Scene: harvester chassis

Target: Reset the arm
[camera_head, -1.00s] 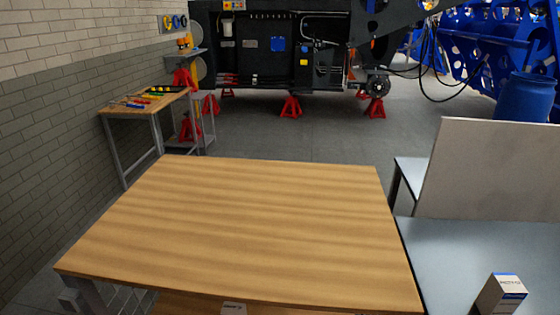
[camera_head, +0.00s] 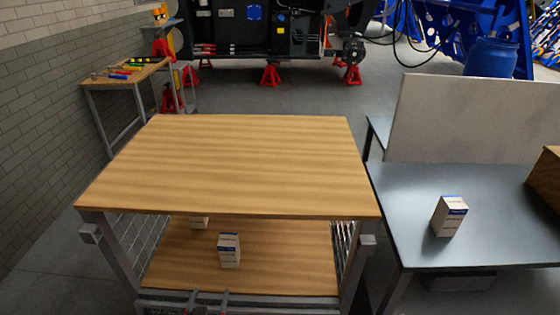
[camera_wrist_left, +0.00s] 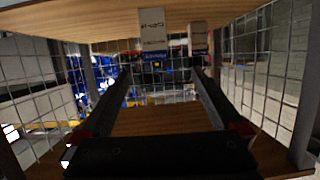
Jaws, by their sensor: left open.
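My left gripper (camera_head: 210,296) shows at the bottom edge of the head view, at the front of the cart's lower shelf. In the left wrist view its two long fingers (camera_wrist_left: 160,78) are spread with nothing between them. A white box with a blue band (camera_head: 229,251) stands on the lower shelf ahead of the gripper; it also shows upside down in the left wrist view (camera_wrist_left: 153,35), beyond the fingertips. A second similar box (camera_head: 199,222) stands farther back, partly hidden by the tabletop, and shows in the left wrist view (camera_wrist_left: 198,38). My right gripper is not in view.
The cart's wooden top (camera_head: 240,165) is bare and overhangs the lower shelf (camera_head: 290,255), which has mesh sides. On the right, a grey table (camera_head: 410,205) carries another white-and-blue box (camera_head: 449,216) and a brown box (camera_head: 547,178). A white panel (camera_head: 460,118) stands behind it.

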